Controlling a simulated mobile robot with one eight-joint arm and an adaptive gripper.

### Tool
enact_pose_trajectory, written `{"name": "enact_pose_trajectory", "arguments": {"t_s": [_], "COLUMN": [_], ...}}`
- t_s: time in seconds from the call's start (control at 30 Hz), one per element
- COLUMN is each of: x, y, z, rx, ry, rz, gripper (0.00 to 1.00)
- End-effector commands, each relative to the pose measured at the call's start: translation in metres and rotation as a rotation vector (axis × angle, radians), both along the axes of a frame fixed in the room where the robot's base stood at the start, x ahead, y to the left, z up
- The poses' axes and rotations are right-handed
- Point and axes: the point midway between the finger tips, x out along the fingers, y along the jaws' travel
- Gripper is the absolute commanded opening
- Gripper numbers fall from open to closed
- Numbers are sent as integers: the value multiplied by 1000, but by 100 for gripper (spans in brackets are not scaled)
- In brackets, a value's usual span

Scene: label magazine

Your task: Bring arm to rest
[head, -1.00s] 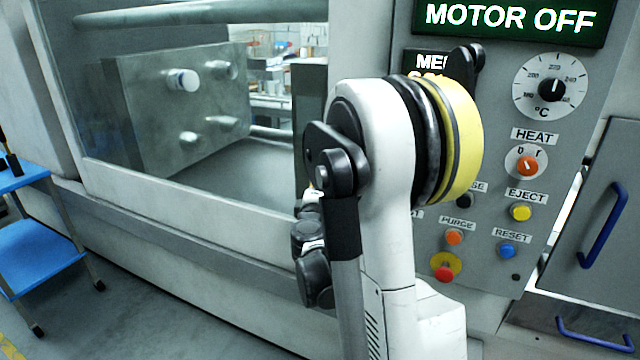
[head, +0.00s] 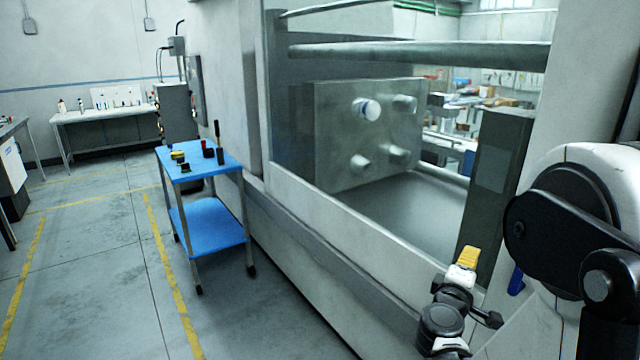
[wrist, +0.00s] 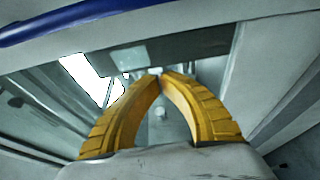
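My gripper (head: 467,257) shows at the lower right of the head view, in front of the machine's lower front frame. Its yellow fingers point upward in the picture. In the wrist view my gripper (wrist: 161,73) has both yellow fingers curving in until their tips all but meet, with nothing between them. It looks shut and empty. My white and black arm fills the right edge of the head view, bent, and hides part of the machine there.
The large grey machine (head: 330,225) with its window stands close by. A blue handle (head: 516,280) shows beside my arm and another view has a blue bar (wrist: 75,18). A blue cart (head: 215,232) holds small items. Open floor (head: 95,270) lies left.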

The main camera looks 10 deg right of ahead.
Motion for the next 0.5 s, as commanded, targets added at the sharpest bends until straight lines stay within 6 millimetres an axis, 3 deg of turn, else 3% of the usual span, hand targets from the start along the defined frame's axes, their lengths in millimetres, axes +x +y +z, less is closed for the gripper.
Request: {"name": "enact_pose_trajectory", "arguments": {"t_s": [0.13,0.27,0.37,0.5], "x": [-4,-15,-30,-58], "y": [8,29,57,109], "z": [4,5,1,-11], "rx": [87,297,509,810], "ry": [-24,-67,-90,-90], "rz": [-3,-14,-27,-44], "gripper": [0,0,0,0]}}
